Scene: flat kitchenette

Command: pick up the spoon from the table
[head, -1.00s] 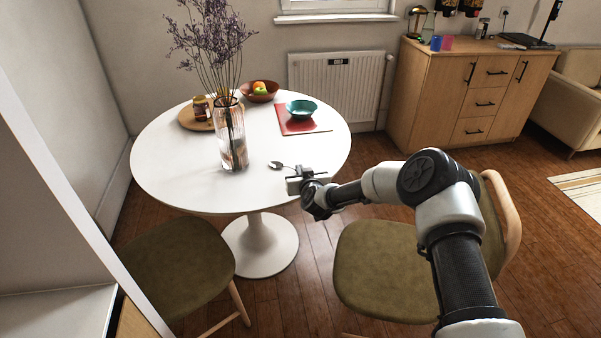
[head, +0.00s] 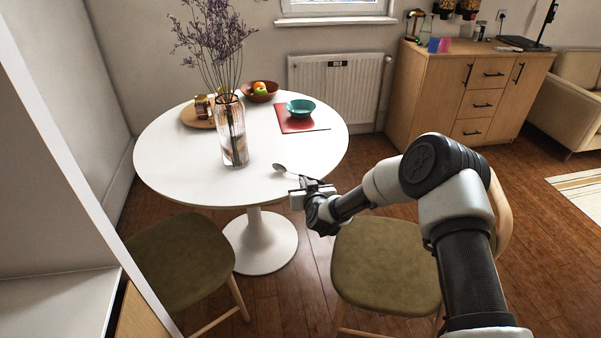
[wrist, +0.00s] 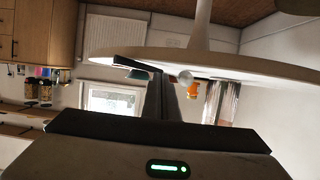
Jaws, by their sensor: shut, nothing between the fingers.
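The spoon (head: 281,168) lies near the front right edge of the white round table (head: 190,180). Its bowl points left and its handle runs right, toward my gripper (head: 308,187). My gripper is at the table's edge beside the handle end; whether they touch is unclear. In the wrist view, which is upside down, my gripper's fingers (wrist: 160,92) are together with nothing between them.
A glass vase (head: 234,145) with dried flowers stands left of the spoon. Behind are a teal bowl (head: 300,108) on a red mat (head: 290,125), a fruit bowl (head: 260,97) and a wooden board with jars (head: 197,120). A chair (head: 385,265) stands below my arm.

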